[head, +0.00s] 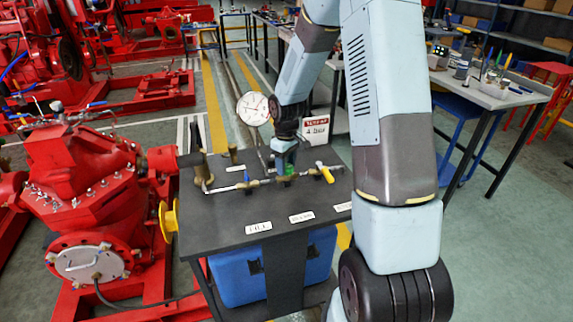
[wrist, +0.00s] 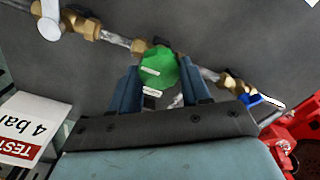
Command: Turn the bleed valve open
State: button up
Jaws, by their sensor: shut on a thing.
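A pipe run with valves lies along the dark bench top. A green round knob (wrist: 158,68) with a pale mark sits at its middle; in the head view the green knob (head: 288,169) shows only partly below my gripper. My gripper (wrist: 160,82) has its two blue fingers on either side of the knob, shut on it from above. A yellow-handled valve (head: 325,172) stands to the right and a blue-handled one (head: 247,177) to the left. Three white labels lie in front; the left one reads FILL (head: 258,227). I cannot tell which label belongs to the green knob.
A pressure gauge (head: 253,109) stands upright behind the pipe. A red pump (head: 85,190) stands close on the left. A blue bin (head: 232,277) is under the bench. Floor is clear at right.

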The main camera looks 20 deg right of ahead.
jog(key=shift+n, duration=1.9)
jog(key=o, duration=1.1)
jog(key=shift+c, duration=0.2)
notch_tip(320, 180, up, 14)
jog(key=shift+f, duration=0.15)
